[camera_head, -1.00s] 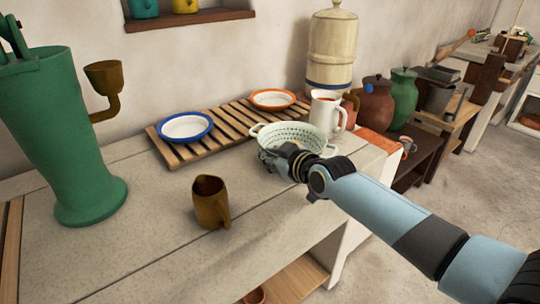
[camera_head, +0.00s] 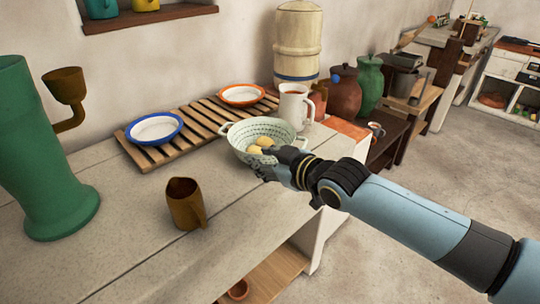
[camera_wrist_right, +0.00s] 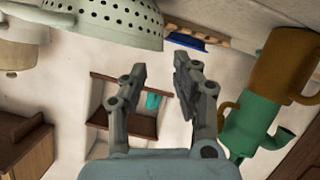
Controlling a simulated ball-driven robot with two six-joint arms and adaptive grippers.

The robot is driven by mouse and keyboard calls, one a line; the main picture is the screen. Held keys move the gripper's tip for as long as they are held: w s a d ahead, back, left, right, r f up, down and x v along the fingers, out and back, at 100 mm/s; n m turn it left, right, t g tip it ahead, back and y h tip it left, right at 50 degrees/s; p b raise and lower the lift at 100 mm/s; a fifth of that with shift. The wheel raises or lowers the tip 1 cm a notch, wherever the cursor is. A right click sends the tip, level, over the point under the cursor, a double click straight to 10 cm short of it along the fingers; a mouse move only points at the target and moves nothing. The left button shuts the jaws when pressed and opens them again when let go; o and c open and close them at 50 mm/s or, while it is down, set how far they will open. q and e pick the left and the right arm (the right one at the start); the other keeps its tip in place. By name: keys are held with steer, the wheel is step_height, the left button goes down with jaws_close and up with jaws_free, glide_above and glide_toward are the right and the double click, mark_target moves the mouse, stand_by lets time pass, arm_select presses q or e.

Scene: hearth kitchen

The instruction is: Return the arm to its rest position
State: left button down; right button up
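My right arm comes in from the right in the head view. Its gripper (camera_head: 266,172) is at the near side of the pale green colander (camera_head: 241,150), overlapping its front rim in the picture. I cannot tell from the head view whether they touch. In the right wrist view, which looks upside down, the two fingers (camera_wrist_right: 161,72) stand apart with nothing between them. The colander (camera_wrist_right: 110,17) is at the upper left there, apart from the fingers. Two yellowish round things (camera_head: 259,145) lie in the colander. My left gripper is not in view.
A brown jug (camera_head: 186,204) stands on the counter (camera_head: 120,245), left of my gripper. Behind are a slatted rack (camera_head: 200,122) with a blue-rimmed plate (camera_head: 154,128) and an orange-rimmed plate (camera_head: 241,94), and a white pitcher (camera_head: 294,107). A green pump (camera_head: 50,165) stands left.

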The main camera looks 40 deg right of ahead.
steer(key=v, duration=0.2)
steer(key=shift+s+r, duration=0.1)
steer(key=shift+s, duration=0.2)
stand_by(0.3)
steer(key=s+a+r+m+g, duration=0.15)
steer(key=s+g, duration=0.25)
steer(key=s, duration=0.4)
steer(key=s+a+m+g, duration=0.1)
steer(key=s+a+g, duration=0.15)
steer(key=s, duration=0.45)
steer(key=s+a+m+g, duration=0.15)
steer(key=s+g, duration=0.25)
steer(key=s, duration=0.4)
step_height(320, 180, down, 27)
steer(key=d+g+h+b, duration=0.1)
steer(key=d+b, duration=0.1)
steer(key=b, duration=0.2)
steer(key=s+d+f+g+b, duration=0.1)
steer(key=s+f+b, duration=0.3)
steer(key=s+f, duration=1.5)
step_height(320, 180, down, 4)
steer(key=shift+s+d+g, duration=0.25)
steer(key=shift+s+g, duration=0.15)
steer(key=shift+g, duration=0.05)
